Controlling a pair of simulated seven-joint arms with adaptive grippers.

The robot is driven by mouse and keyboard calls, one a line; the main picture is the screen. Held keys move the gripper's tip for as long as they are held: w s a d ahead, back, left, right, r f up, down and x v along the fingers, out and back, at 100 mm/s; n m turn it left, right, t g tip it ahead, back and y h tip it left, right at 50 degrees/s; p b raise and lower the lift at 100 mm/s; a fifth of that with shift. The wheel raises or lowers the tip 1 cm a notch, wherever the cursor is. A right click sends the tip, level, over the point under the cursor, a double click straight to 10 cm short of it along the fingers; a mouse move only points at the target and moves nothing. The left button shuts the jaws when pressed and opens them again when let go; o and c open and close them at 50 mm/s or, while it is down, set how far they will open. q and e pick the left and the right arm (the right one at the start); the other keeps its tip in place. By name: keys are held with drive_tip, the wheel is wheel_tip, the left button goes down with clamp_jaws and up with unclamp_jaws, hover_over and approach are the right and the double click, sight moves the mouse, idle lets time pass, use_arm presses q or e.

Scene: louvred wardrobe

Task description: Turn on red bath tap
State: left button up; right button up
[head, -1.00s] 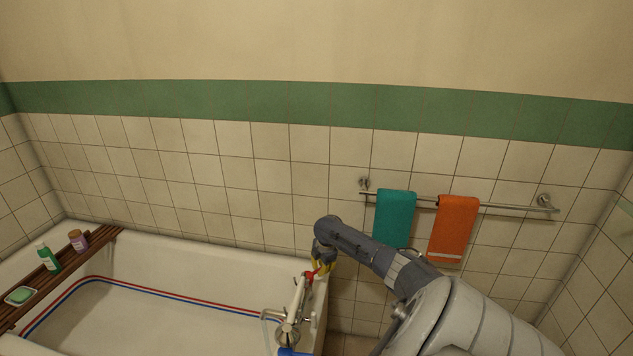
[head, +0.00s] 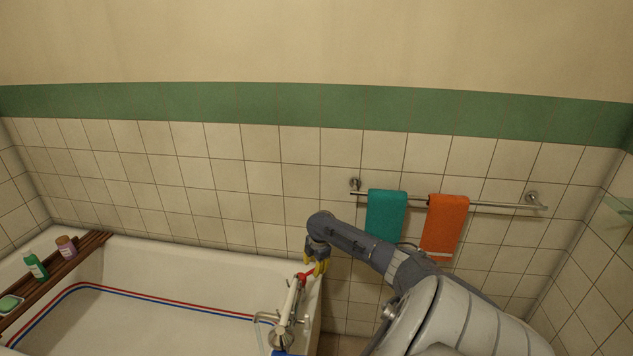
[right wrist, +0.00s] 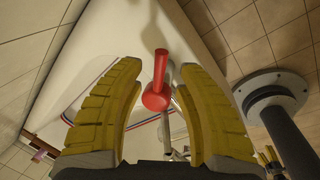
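The red tap handle (head: 303,275) is on the tap fitting at the right end of the white bathtub (head: 215,262). In the right wrist view the handle (right wrist: 157,88) is a red lever with a rounded end. My right gripper (head: 316,267) has yellow fingers and is beside the handle. In the right wrist view this gripper (right wrist: 159,68) is open, with the handle between its fingers and gaps on both sides. A small yellow-fingered part, apparently my left gripper (right wrist: 268,157), shows at that view's lower right. Its state is unclear.
A blue tap handle (head: 280,352) is at the bottom edge, near the silver fitting (head: 284,330). A wooden rack (head: 45,285) with bottles and soap crosses the tub's left end. A teal towel (head: 385,214) and an orange towel (head: 443,222) hang on the wall rail.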

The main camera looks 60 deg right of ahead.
wheel_tip(320, 180, up, 9)
drive_tip(key=s, duration=0.1)
drive_tip(key=shift+s+a, duration=0.35)
drive_tip(key=shift+s, duration=0.05)
drive_tip(key=shift+r, duration=0.1)
